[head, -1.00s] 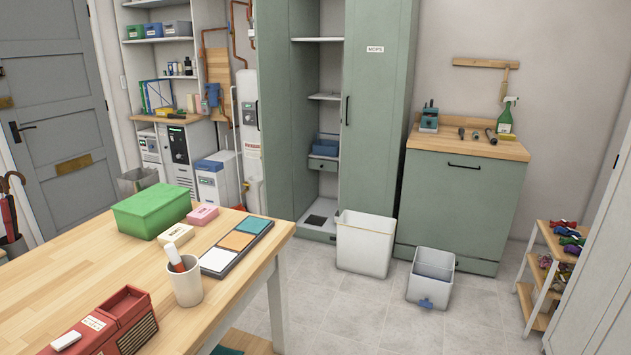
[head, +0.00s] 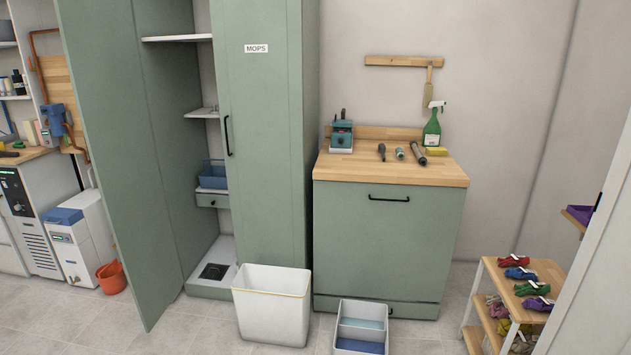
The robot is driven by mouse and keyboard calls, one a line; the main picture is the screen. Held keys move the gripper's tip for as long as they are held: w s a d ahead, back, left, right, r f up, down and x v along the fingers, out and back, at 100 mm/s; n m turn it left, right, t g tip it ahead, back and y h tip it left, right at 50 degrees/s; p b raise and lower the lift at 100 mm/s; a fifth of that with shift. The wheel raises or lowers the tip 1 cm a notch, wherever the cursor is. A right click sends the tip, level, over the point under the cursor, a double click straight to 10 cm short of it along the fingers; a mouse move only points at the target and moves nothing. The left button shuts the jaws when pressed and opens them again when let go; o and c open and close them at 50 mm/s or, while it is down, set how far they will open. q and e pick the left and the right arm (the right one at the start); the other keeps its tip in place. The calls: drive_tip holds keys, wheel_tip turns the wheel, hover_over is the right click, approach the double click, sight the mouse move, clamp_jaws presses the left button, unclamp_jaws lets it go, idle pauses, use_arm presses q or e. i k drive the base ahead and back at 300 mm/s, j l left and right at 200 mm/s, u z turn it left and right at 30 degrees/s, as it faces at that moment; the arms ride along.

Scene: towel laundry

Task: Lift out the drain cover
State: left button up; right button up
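A small dark square (head: 214,271), which looks like the drain cover, lies flat in the white floor tray (head: 224,249) at the bottom of the open green cabinet. A lighter mark shows on it, too small to make out. Neither of my grippers is in the head view.
The cabinet's left door (head: 115,150) stands open; the right door (head: 262,130), labelled MOPS, is shut. A white bin (head: 272,318) stands in front of the right door. A divided caddy (head: 361,312) sits beside it. A rack (head: 486,290) stands at right. Tiled floor is clear at front left.

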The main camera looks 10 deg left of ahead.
sight(212, 271)
drive_tip(key=i+j+u, duration=0.2)
drive_tip(key=i+u, duration=0.6)
drive_tip(key=i, duration=0.25)
drive_tip(key=i+l+u, duration=0.15)
drive_tip(key=i+u, duration=0.2)
drive_tip(key=i, duration=0.15)
drive_tip(key=i+l+u, duration=0.4)
drive_tip(key=i+j, duration=0.1)
drive_tip(key=i, duration=0.05)
